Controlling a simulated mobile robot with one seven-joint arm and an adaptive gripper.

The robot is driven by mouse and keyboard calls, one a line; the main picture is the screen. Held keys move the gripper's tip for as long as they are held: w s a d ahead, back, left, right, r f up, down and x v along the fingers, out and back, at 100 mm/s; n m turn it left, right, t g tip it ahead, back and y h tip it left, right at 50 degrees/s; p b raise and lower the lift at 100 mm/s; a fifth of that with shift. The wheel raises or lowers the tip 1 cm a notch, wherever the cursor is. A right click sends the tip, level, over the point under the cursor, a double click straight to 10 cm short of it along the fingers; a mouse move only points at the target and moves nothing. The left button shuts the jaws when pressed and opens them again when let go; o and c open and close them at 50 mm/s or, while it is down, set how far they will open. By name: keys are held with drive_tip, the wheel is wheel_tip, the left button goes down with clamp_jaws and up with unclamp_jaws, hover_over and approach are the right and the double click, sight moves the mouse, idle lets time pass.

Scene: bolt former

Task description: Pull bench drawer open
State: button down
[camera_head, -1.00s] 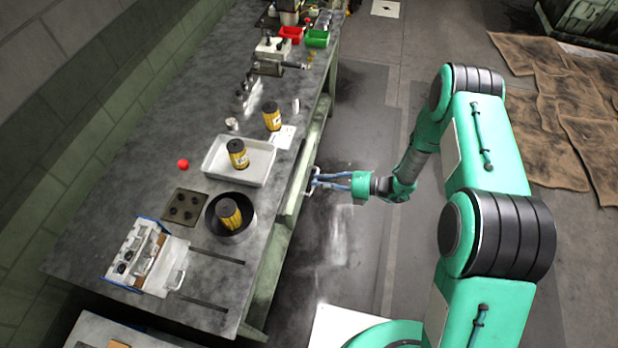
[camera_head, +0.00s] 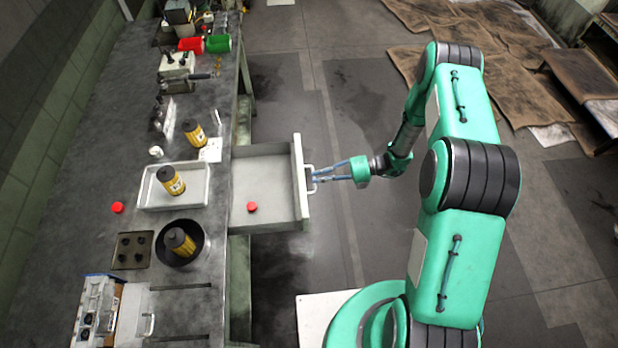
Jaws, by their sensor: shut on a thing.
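The bench drawer (camera_head: 270,165) sticks out from the right side of the grey workbench (camera_head: 95,165), open with its inside showing. A small red round object (camera_head: 252,207) lies on the drawer's floor. The drawer's pale handle (camera_head: 311,170) is on its front panel. My gripper (camera_head: 318,177) is at the handle from the right, its blue fingers shut on it.
On the bench stand a white tray (camera_head: 148,204) with a yellow-black can, a dark round pan (camera_head: 160,250) with another can, a third can (camera_head: 195,135) and a red object (camera_head: 117,207). Red and green bins (camera_head: 217,44) stand at the far end.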

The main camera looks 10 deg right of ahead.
drive_tip(key=shift+s+d+f, duration=0.1)
drive_tip(key=shift+d, duration=0.1)
drive_tip(key=c, duration=1.7)
unclamp_jaws()
drive_tip(key=shift+o, duration=0.2)
drive_tip(key=v, duration=1.2)
